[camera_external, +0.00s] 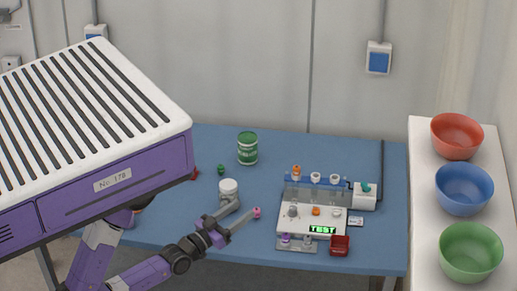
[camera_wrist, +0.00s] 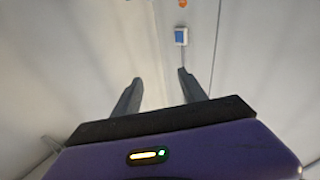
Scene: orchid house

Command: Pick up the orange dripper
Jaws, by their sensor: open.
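Two small orange-topped pieces could be the orange dripper; I cannot tell which is. One orange piece (camera_external: 296,171) stands at the left of the rack's back row. Another orange piece (camera_external: 316,211) sits in the middle of the white test stand (camera_external: 292,227). My gripper (camera_external: 246,212) is open over the blue table, left of the stand and apart from both. In the wrist view its two fingers (camera_wrist: 160,77) are spread with nothing between them. A small orange spot (camera_wrist: 183,3) shows at that view's top edge; I cannot tell what it is.
A white-topped container (camera_external: 228,187) and a pink piece (camera_external: 257,212) appear close to my fingers. A green can (camera_external: 247,147) stands at the back. A dark red box (camera_external: 340,245) is at the stand's front right. Red (camera_external: 457,137), blue (camera_external: 463,190) and green (camera_external: 470,252) bowls line the right shelf.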

